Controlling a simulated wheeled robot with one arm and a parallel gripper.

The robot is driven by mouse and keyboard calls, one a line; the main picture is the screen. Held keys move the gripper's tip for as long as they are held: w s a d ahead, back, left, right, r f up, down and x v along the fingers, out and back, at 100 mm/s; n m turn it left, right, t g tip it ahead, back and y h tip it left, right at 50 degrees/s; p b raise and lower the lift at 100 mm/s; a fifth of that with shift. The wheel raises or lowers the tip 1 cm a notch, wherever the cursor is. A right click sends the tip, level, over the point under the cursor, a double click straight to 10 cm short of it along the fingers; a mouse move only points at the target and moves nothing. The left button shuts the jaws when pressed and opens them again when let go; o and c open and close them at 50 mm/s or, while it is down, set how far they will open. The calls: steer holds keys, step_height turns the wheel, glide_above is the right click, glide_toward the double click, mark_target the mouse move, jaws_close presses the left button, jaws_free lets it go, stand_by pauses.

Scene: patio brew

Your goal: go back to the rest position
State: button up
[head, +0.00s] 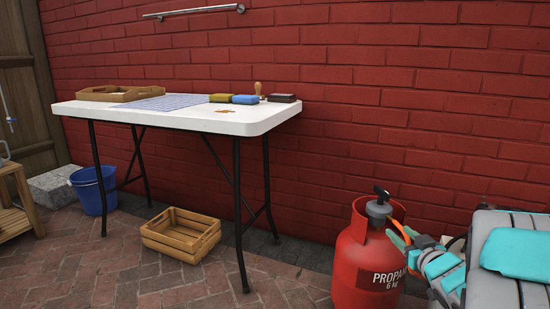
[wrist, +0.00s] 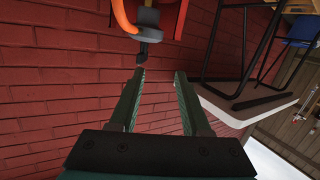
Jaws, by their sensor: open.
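My gripper (head: 398,236) is at the right of the head view, beside the top of a red propane cylinder (head: 362,262). Its dark green fingers are apart in the wrist view (wrist: 160,88), with nothing between them. The cylinder has a dark valve knob (head: 380,195) and an orange part at its top. In the wrist view the scene is turned over, and the orange part (wrist: 124,18) and dark knob (wrist: 148,62) show beyond the fingertips. I cannot tell if a finger touches the cylinder.
A white folding table (head: 262,122) stands against the red brick wall (head: 400,100), bearing a wooden tray (head: 122,97), a checked cloth (head: 165,103), blue and yellow blocks and a stamp-like item. A wooden crate (head: 182,236) and blue bucket (head: 92,192) are on the paving. Front floor is clear.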

steer(key=s+f+m+g+h, duration=0.1)
steer(key=s+f+g+h, duration=0.15)
steer(key=s, duration=0.25)
steer(key=s+a+f+m+g+h, duration=0.1)
steer(key=s+g, duration=0.3)
steer(key=s, duration=0.1)
steer(key=s+f+m+g+h, duration=0.1)
steer(key=s+f+g+h, duration=0.15)
steer(key=s, duration=0.25)
steer(key=s+a+f+g+y, duration=0.1)
steer(key=s+a+g+y, duration=0.15)
steer(key=s+a, duration=0.4)
steer(key=s+a+n+g+y, duration=0.1)
steer(key=s+a+g, duration=0.3)
steer(key=s, duration=0.6)
steer(key=s+a+f+g+y, duration=0.1)
steer(key=s+a+g, duration=0.2)
steer(key=s+a, duration=0.45)
step_height(320, 180, up, 14)
steer(key=s+d+p, duration=0.1)
steer(key=p, duration=1.3)
steer(key=shift+d+r, duration=0.25)
steer(key=shift+d, duration=0.1)
steer(key=shift+s+t, duration=0.1)
steer(key=shift+t, duration=0.15)
steer(key=shift+d, duration=0.1)
